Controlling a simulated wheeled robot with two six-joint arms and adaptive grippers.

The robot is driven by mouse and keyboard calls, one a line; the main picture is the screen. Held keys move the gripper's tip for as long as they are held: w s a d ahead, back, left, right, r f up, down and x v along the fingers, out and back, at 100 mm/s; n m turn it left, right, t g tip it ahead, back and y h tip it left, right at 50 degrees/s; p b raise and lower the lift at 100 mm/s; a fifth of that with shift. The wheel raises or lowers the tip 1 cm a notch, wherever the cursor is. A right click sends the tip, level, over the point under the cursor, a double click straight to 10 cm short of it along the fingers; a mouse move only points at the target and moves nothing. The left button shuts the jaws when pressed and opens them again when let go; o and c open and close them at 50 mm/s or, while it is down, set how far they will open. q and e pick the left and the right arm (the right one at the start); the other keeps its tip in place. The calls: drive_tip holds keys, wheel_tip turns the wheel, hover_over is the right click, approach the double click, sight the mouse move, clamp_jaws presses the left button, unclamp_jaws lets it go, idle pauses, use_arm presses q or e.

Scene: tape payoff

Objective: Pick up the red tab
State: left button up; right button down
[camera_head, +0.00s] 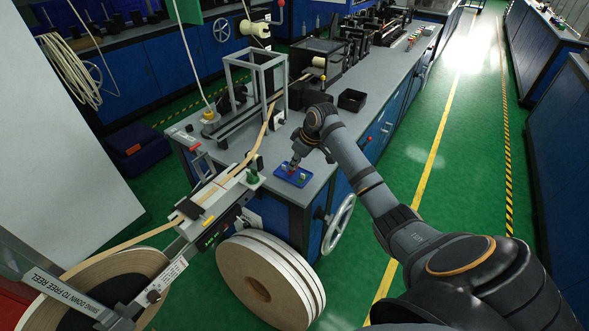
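A small blue tray (281,178) lies on the grey bench top near its front corner. A small red piece (292,168), which looks like the red tab, shows at the tray, right under my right gripper (294,163). My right arm reaches in from the lower right and the gripper points down over the tray. The fingertips are at or very near the red piece; whether they touch it is too small to tell. Whether the fingers are open or shut cannot be made out. A small pale green item shows at the tray's right side. My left gripper is out of view.
A tan tape runs from the large reel (112,285) at lower left through the splicing unit (205,212) to a metal frame (254,80). A stacked reel (270,283) stands below the bench. A black bin (352,100) sits behind my wrist. A handwheel (339,222) sticks out from the bench side.

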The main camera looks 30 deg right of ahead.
drive_tip(key=s+a+r+b, duration=0.1)
drive_tip(key=s+a+r, duration=0.1)
drive_tip(key=s+r, duration=0.3)
drive_tip(key=s+a+r+b, duration=0.1)
drive_tip(key=s+a+r, duration=0.2)
drive_tip(key=s+r, duration=0.2)
drive_tip(key=shift+s+a+r, duration=0.35)
drive_tip(key=shift+s+r, duration=0.05)
drive_tip(key=shift+s, duration=1.05)
